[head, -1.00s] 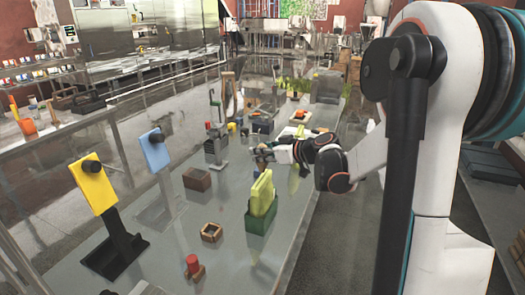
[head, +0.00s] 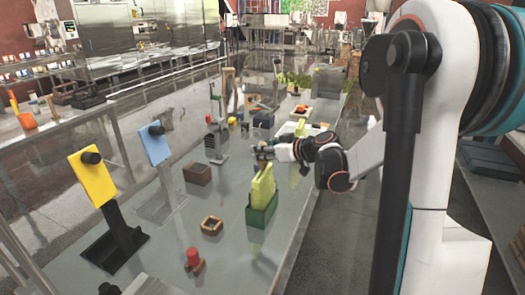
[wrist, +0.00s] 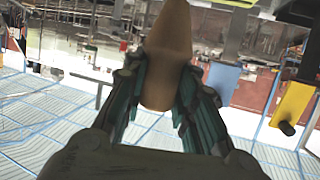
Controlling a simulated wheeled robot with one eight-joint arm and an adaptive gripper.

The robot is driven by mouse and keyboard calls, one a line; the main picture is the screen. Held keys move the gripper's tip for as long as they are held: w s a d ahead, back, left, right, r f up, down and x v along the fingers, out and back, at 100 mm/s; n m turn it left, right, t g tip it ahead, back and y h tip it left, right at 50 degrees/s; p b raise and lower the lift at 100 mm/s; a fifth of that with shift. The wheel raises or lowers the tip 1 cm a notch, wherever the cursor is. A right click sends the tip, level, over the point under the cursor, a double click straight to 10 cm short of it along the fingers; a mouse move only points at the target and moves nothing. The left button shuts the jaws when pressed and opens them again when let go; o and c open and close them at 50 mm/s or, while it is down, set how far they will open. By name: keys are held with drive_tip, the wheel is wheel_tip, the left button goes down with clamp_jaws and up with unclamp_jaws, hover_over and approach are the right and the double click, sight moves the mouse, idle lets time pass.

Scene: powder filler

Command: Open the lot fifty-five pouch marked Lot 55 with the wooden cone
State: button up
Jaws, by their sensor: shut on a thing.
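My gripper (wrist: 157,110) is shut on the tan wooden cone (wrist: 166,60), held between its ridged green fingers in the wrist view. In the head view my gripper (head: 258,152) is above the long table, behind the yellow-green pouches. The cone is too small there to make out. Tall yellow-green pouches (head: 262,186) stand upright in a green holder (head: 262,212), apart from my gripper. Another yellow-green piece (head: 300,128) shows just behind my arm. No lot marking is readable, so I cannot tell which is Lot 55.
A yellow panel (head: 93,180) and a blue panel (head: 154,147) with black knobs stand at the left. A brown box (head: 198,174), a small wooden frame (head: 212,226) and a red-topped post (head: 193,257) stand on the table. Bare tabletop (head: 165,238) lies between them.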

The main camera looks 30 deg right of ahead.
drive_tip(key=shift+s+f+b, duration=0.1)
drive_tip(key=shift+f+b, duration=0.45)
drive_tip(key=shift+f, duration=0.05)
idle(2.0)
drive_tip(key=shift+r, duration=0.15)
drive_tip(key=shift+r+p, duration=2.05)
drive_tip(key=shift+r, duration=0.9)
drive_tip(key=shift+f, duration=0.1)
